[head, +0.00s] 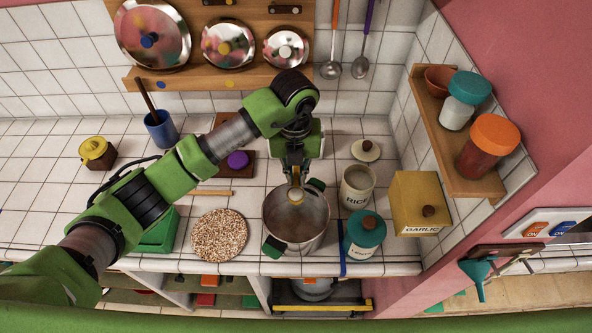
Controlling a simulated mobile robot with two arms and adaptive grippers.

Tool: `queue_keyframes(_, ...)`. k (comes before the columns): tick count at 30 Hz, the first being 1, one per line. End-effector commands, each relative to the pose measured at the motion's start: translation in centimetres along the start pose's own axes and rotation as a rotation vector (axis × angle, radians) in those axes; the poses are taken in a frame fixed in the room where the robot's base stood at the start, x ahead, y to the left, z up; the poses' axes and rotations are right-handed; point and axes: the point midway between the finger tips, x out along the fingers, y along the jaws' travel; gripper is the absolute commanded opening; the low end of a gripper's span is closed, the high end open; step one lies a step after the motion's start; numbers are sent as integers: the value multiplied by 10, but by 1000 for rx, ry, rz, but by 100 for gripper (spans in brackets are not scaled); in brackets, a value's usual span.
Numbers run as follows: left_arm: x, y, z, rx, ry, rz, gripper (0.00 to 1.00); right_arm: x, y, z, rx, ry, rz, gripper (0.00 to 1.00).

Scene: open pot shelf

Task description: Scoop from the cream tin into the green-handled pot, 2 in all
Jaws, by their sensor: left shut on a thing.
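The green-handled pot (318,234) stands open near the counter's front edge, a dark green handle on each side. The cream tin (357,190), marked RICE, stands open just right of and behind the pot. Its lid (366,150) lies on the counter behind it. My left gripper (295,181) points down over the back of the pot and is shut on a small scoop (296,196). The scoop's yellowish end is over the pot's mouth. I cannot tell whether the scoop holds anything. My right gripper is not in view.
A teal-lidded jar (364,236) stands close to the pot's right, with a yellow GARLIC box (420,203) beyond. A speckled round mat (219,235) lies left of the pot. A wooden stick (211,193) lies behind the mat. A shelf with jars (455,150) rises at right.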

Motion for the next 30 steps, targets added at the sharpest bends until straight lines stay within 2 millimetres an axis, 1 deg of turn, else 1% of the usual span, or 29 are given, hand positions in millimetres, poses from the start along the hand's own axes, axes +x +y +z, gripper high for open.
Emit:
queue_keyframes(5, 6, 4, -1, -23, 4, -114, 0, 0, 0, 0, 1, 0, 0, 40)
queue_keyframes(17, 21, 10, -2, -41, 3, -624, 0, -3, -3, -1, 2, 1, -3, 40)
queue_keyframes(20, 26, 10, -1, -43, -2, -745, 0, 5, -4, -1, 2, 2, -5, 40)
queue_keyframes(21, 26, 9, 0, -37, -5, -757, 0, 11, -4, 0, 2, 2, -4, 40)
queue_keyframes(30, 29, 10, 0, -40, -4, -886, 0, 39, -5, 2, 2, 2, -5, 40)
